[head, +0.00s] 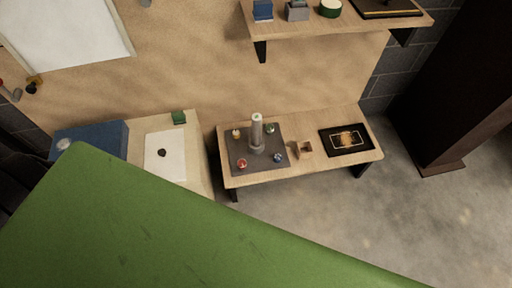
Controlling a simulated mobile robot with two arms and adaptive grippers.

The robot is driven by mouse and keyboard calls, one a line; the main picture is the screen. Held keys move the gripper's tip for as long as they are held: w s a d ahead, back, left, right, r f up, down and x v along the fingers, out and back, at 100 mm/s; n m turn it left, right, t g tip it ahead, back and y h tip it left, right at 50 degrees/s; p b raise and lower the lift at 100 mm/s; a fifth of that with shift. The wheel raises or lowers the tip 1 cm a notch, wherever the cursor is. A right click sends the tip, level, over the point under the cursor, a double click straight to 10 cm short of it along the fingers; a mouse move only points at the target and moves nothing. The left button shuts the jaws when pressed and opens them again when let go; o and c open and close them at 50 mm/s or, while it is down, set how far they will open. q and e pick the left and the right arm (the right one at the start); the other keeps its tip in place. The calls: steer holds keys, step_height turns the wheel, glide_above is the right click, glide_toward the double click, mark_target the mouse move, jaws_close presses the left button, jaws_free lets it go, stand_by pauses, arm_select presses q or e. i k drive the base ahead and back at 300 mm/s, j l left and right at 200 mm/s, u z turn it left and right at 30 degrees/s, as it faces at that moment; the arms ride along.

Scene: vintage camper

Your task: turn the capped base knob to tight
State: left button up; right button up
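A grey panel (262,166) lies on the low wooden bench. An upright grey post (256,134) with a pale top stands near its middle. Small knob-like pieces sit around the post: a yellowish one (236,133) at back left, a green one (270,128) at back right, a red one (242,164) at front left and a blue one (278,157) at front right. They are too small to tell which is the capped base knob or how it is turned. Neither of my grippers shows.
A large green surface (170,230) fills the foreground below the bench (310,169). On the bench's right are a small wooden box (304,149) and a black tray (328,150). A shelf (350,24) overhangs behind. A blue box (90,142) stands left.

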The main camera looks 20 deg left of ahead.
mark_target(236, 134)
steer(key=u, duration=0.95)
steer(key=i+l, duration=0.15)
steer(key=l, duration=0.15)
steer(key=i+l+u, duration=0.1)
steer(key=l, duration=0.2)
steer(key=i+l+u, duration=0.1)
steer(key=i+l, duration=0.1)
steer(key=l, duration=0.1)
